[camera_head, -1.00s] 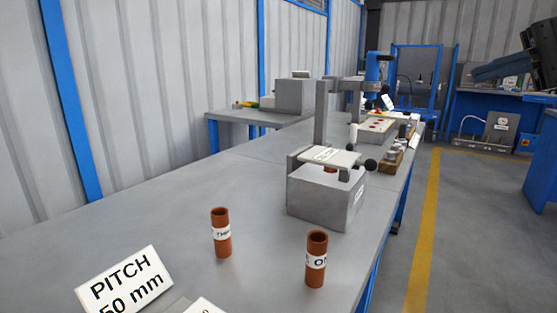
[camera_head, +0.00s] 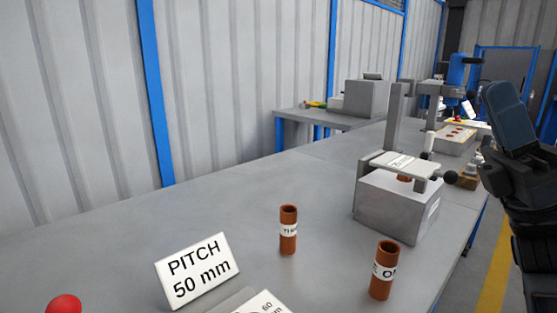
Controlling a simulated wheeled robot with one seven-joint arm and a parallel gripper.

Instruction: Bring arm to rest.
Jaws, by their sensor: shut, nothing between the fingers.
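My gripper (camera_head: 510,115) shows at the right edge of the head view, at the end of my dark arm. It is raised in front of the right side of the bench and is shut, with nothing seen in it. It is apart from the bench things. Most of my arm lies outside the picture on the right.
Two brown labelled tubes (camera_head: 288,230) (camera_head: 384,270) stand upright on the grey bench (camera_head: 120,250). A grey block fixture (camera_head: 400,205) with a post stands behind them. A PITCH 50 mm sign (camera_head: 197,270) and a red ball (camera_head: 64,304) are in front.

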